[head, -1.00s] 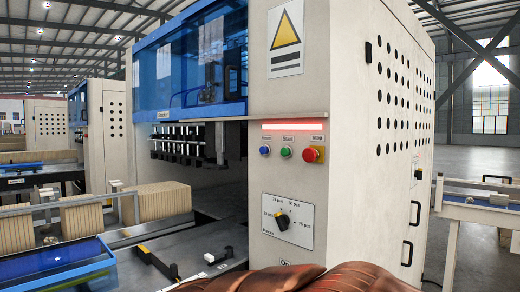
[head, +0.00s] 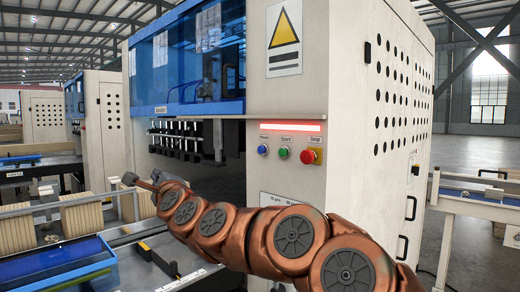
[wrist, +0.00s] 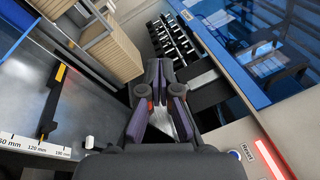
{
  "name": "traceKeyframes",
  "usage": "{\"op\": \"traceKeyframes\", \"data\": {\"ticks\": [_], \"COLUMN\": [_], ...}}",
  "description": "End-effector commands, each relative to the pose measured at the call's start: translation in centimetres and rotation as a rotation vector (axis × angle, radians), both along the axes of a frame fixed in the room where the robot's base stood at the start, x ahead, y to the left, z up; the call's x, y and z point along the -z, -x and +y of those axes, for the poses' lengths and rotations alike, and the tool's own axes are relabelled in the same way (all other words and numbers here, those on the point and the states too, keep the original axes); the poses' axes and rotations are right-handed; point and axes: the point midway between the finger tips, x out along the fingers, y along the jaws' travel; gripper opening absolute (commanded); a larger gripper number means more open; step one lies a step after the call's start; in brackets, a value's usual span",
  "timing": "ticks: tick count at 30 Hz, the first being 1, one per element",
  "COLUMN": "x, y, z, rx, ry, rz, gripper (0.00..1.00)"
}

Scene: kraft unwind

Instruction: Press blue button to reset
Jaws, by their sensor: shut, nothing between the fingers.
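The blue button (head: 263,149) is the leftmost of three buttons on the machine's pale front panel, under a lit red strip. In the wrist view the blue button (wrist: 234,154) shows at the lower right, beside the "Reset" label. My gripper (head: 130,179) is left of the panel in the head view, in front of the machine's dark opening and apart from the button. In the wrist view my gripper (wrist: 161,68) is shut and empty, pointing away from the button.
A green button (head: 284,153) and a red stop button (head: 308,156) sit right of the blue one. A blue bin (head: 62,265) and stacked brown boards (head: 85,222) are at the left. A blue window (head: 185,65) is above the opening.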

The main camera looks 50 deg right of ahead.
Motion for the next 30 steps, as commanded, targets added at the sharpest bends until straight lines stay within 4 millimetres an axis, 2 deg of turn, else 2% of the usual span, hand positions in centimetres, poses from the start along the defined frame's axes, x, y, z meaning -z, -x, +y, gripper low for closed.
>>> {"op": "traceKeyframes", "data": {"ticks": [1, 6, 9, 12, 15, 18, 30], "x": [-1.2, -3.5, -4.0, -4.1, -4.1, -4.1, -4.1], "y": [0.1, 1.8, 3.2, 4.3, 5.2, 5.6, 5.6], "z": [-2.7, -11.2, -15.1, -17.9, -19.6, -20.2, -20.4], "rx": [0.057, 0.241, 0.327, 0.389, 0.428, 0.442, 0.444], "ry": [-0.067, -0.271, -0.357, -0.415, -0.447, -0.461, -0.461], "rz": [-0.053, -0.242, -0.332, -0.399, -0.442, -0.459, -0.46], "gripper": [0.0, 0.0, 0.0, 0.0, 0.0, 0.0, 0.0]}}
